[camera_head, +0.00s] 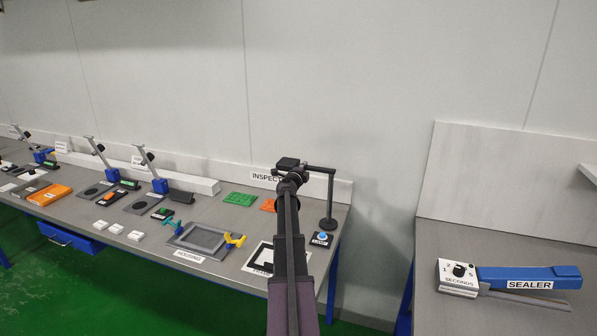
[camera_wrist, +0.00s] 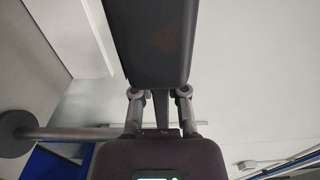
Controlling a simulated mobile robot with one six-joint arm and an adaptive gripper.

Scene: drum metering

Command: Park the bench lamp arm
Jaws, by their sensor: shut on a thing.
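The bench lamp is dark grey, with an upright post (camera_head: 330,198) on a round base at the right end of the inspection bench. Its arm (camera_head: 319,169) runs left from the post top to a flat dark lamp head (camera_head: 287,162). My gripper (camera_head: 296,174) is at the lamp head end of that arm. In the wrist view, my gripper's fingers (camera_wrist: 160,97) are shut at the near end of the dark lamp head (camera_wrist: 147,42). The exact contact is partly hidden. The lamp post and round base (camera_wrist: 13,134) show at the left there.
A blue button box (camera_head: 321,238) stands beside the lamp base. A green board (camera_head: 239,200), a grey fixture with yellow and teal clamps (camera_head: 203,239) and a black-framed white mat (camera_head: 257,259) lie on the bench. A sealer (camera_head: 515,278) stands on the separate right bench, across a gap.

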